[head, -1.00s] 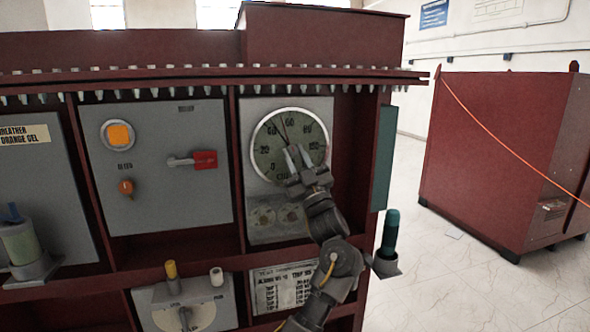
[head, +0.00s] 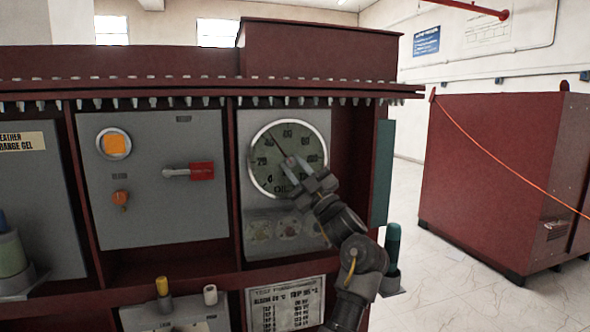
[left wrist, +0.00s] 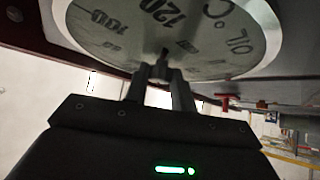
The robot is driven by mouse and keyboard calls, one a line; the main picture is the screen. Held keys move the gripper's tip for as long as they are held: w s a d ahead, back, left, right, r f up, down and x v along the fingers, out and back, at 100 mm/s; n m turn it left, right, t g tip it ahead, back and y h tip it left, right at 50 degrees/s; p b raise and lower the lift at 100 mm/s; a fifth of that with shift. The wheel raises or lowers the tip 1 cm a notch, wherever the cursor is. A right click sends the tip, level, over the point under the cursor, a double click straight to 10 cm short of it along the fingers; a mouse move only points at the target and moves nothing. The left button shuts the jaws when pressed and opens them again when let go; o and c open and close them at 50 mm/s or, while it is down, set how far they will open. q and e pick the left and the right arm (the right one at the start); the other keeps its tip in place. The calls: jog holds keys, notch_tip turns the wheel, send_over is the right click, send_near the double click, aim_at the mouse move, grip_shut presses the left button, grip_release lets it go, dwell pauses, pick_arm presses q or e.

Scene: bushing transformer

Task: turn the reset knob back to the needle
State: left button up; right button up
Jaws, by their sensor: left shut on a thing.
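The round dial gauge (head: 268,178) with a pale face and light rim sits in the upper right panel of the dark red transformer. A thin dark pointer (head: 275,141) runs from near its centre to the upper left of the scale. My left gripper (head: 293,168) is at the middle of the dial, its fingers angled in from the lower right. In the left wrist view the gripper (left wrist: 158,76) is shut on the small dark reset knob (left wrist: 162,57) at the dial's centre. The fingers hide most of the knob in the head view. My right gripper is out of view.
A teal post (head: 392,245) stands at lower right. A second red cabinet (head: 490,175) stands beyond open floor.

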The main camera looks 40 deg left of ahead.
pick_arm(q)
jog(key=o, duration=1)
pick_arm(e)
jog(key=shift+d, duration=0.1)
pick_arm(q)
jog(key=shift+d+f, duration=0.25)
jog(key=w+b+v, duration=0.1)
jog(key=b+v, duration=0.2)
jog(key=v, duration=0.7)
jog(key=shift+s, duration=0.5)
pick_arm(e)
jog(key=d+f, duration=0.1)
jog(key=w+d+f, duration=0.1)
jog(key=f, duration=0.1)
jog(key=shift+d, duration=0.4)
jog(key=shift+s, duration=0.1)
